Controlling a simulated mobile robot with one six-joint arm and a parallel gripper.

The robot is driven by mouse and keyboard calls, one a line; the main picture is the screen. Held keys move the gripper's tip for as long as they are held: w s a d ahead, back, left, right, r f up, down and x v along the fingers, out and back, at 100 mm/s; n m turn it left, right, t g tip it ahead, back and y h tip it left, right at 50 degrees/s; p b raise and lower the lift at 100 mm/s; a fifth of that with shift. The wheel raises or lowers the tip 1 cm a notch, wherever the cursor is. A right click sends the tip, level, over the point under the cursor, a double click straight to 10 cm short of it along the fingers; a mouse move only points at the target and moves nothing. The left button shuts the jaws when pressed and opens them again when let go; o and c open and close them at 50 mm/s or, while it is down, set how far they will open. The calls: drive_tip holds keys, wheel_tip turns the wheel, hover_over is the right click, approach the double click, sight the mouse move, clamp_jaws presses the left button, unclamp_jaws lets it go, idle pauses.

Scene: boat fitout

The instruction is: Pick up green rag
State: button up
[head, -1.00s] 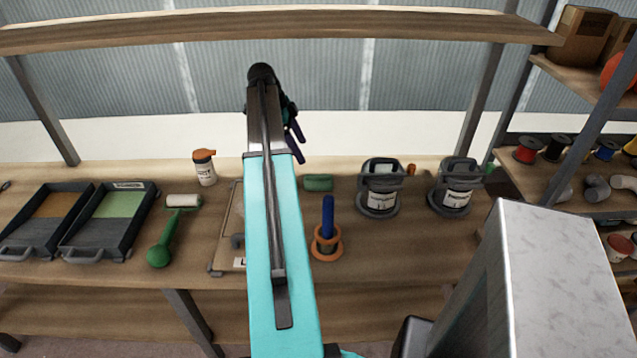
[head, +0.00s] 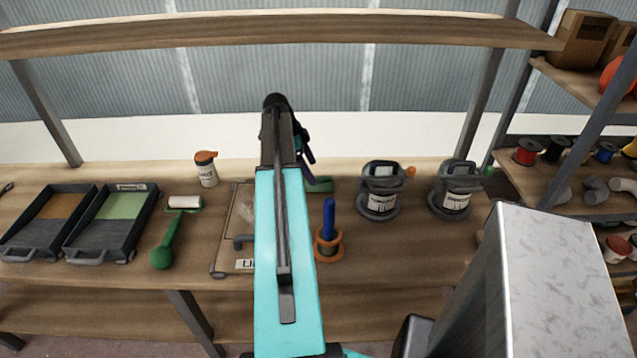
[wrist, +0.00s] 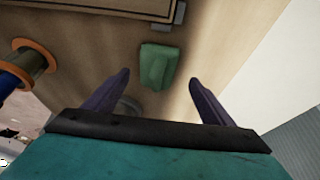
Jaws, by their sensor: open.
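The green rag (wrist: 158,65) lies folded on the wooden bench. In the wrist view it sits ahead of and between the fingers, with bare wood around it. In the head view the rag (head: 319,185) is partly hidden behind my arm and gripper. My gripper (wrist: 160,92) is open and empty, with its two dark purple fingers spread wider than the rag. The fingers also show in the head view (head: 308,152), above the bench near the rag. No contact with the rag is visible.
A blue-handled item in an orange ring (head: 328,235) stands close in front of the rag. Two grey cans (head: 379,190) (head: 455,190) stand to the right. A framed board (head: 226,255), a green roller (head: 168,235) and an orange-capped bottle (head: 206,170) are left. A shelf (head: 280,33) runs overhead.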

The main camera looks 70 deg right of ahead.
sight(317, 178)
drive_tip(key=shift+f, duration=0.1)
idle(0.3)
drive_tip(key=shift+s+f+p, duration=0.4)
drive_tip(key=shift+s+f, duration=0.05)
drive_tip(key=shift+f, duration=0.2)
drive_tip(key=shift+s+f+p, duration=0.4)
drive_tip(key=shift+s+f, duration=0.05)
drive_tip(key=shift+f, duration=0.2)
drive_tip(key=shift+x, duration=1.05)
drive_tip(key=shift+w, duration=0.1)
drive_tip(key=c, duration=1.2)
drive_tip(key=shift+o, duration=0.2)
drive_tip(key=shift+r, duration=0.15)
